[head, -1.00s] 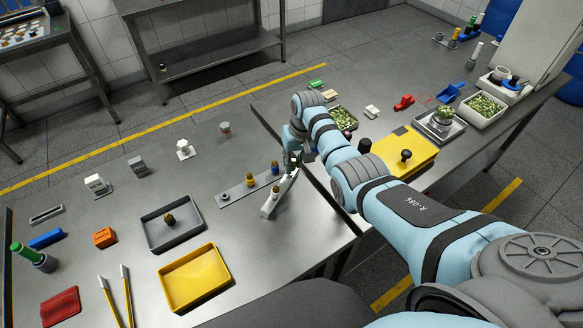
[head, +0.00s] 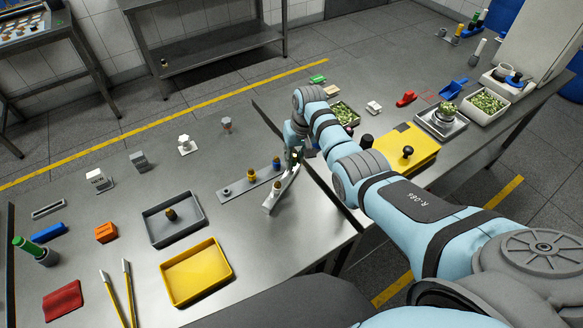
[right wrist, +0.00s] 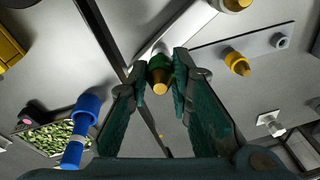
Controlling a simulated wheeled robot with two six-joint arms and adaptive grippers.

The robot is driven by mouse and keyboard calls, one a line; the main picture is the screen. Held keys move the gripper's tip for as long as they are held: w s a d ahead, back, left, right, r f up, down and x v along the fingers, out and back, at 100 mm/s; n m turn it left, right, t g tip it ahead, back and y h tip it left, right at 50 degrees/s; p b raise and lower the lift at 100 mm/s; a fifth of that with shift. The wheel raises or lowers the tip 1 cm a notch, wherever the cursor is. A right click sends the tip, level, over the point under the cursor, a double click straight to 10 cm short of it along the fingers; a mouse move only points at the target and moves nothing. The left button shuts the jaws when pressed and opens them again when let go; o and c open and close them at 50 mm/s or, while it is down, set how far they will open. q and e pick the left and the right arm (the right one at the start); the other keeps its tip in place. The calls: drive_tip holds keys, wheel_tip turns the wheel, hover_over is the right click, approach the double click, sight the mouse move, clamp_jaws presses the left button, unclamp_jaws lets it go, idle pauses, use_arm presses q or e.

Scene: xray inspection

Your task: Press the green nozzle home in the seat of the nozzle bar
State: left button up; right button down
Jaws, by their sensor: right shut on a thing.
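The green nozzle (right wrist: 157,68), a green body with a brass tip, is pinched between the fingertips of my right gripper (right wrist: 158,76). In the head view the right gripper (head: 294,158) is over the far end of a pale bar (head: 283,190), apparently the nozzle bar. A brass-topped nozzle (head: 275,184) stands on this bar, nearer the table edge. In the right wrist view the pale bar (right wrist: 180,35) runs up behind the green nozzle. The nozzle's lower end and the seat are hidden, so I cannot tell how deep it sits. My left gripper is out of view.
A grey tray (head: 188,232) and a yellow tray (head: 196,272) lie left. A yellow box (head: 400,150) stands right.

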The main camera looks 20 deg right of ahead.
drive_tip(key=shift+w+a+f, duration=0.1)
drive_tip(key=shift+w+f, duration=0.05)
drive_tip(key=shift+f, duration=0.7)
idle(1.8)
drive_tip(key=c, duration=1.4)
unclamp_jaws()
drive_tip(key=shift+o, duration=0.2)
wheel_tip(320, 180, up, 12)
drive_tip(key=s+d, duration=0.1)
drive_tip(key=shift+s, duration=0.35)
